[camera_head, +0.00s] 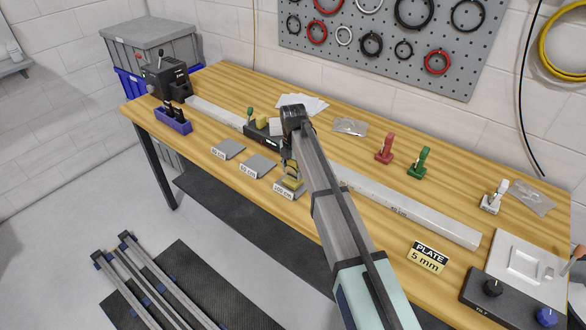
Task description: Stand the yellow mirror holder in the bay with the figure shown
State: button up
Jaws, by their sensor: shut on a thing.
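The yellow mirror holder (292,183) shows partly below my gripper (290,167), at the front right bay (279,193), whose label seems to read 100 cm. My gripper is shut on the holder, with the fingers partly hidden by my arm. I cannot tell whether the holder touches the bay. The left bay (228,149) and middle bay (259,165) are grey pads with small labels, and both are empty. A black and yellow sign (428,257) at the front right reads PLATE 5 mm.
A long pale rail (400,207) crosses the table, with a dark carriage (258,137) behind the bays. Red (384,149), green (419,163) and white (494,197) holders stand at the right. A blue tray (174,123) is at the left. My arm covers the table's centre.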

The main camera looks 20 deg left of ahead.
jog(key=shift+f, duration=0.15)
jog(key=o, duration=1.3)
notch_tip(320, 180, up, 12)
jog(key=b, duration=0.3)
jog(key=shift+r, duration=0.2)
